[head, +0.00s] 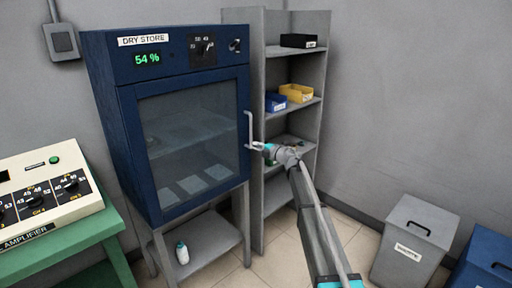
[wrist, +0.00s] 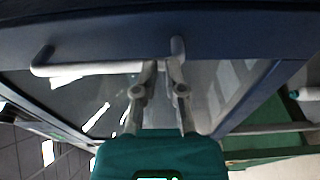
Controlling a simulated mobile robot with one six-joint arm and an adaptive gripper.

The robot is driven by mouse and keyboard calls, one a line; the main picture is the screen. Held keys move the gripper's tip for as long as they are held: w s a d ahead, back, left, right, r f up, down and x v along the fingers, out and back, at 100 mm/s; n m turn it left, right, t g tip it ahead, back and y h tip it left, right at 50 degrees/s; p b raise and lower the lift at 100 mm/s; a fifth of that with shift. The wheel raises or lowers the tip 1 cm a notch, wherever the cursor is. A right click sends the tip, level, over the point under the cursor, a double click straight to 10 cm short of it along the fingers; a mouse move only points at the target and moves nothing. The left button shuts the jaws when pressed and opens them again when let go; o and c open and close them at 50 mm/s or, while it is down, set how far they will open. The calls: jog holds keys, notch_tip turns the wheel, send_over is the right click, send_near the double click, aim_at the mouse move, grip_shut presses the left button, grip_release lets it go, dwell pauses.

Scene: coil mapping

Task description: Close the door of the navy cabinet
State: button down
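The navy cabinet (head: 138,70) stands at the left of centre in the head view. Its glass-paned door (head: 130,125) looks flush or nearly flush with the front; a small gap cannot be ruled out. The light grey bar handle (head: 250,128) is on the door's right edge. My gripper (head: 257,146) is at the handle's lower end. In the wrist view my gripper (wrist: 163,72) has its fingertips at one end of the handle (wrist: 90,68). The fingers lean inward with a narrow gap. Whether they grip the bar or only touch it is unclear.
A green bench (head: 95,232) with an amplifier (head: 40,185) stands at the left. Grey shelves (head: 258,200) with small bins stand right behind the cabinet. A grey lidded bin (head: 415,235) and a blue bin (head: 485,260) are at the lower right. Some floor before the shelves is free.

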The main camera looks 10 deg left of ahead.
jog(key=shift+w+a+r, duration=0.15)
jog(key=shift+w+a, duration=0.3)
jog(key=shift+w, duration=0.1)
jog(key=v, duration=1.5)
jog(key=shift+d+f, duration=0.25)
jog(key=shift+w, duration=0.15)
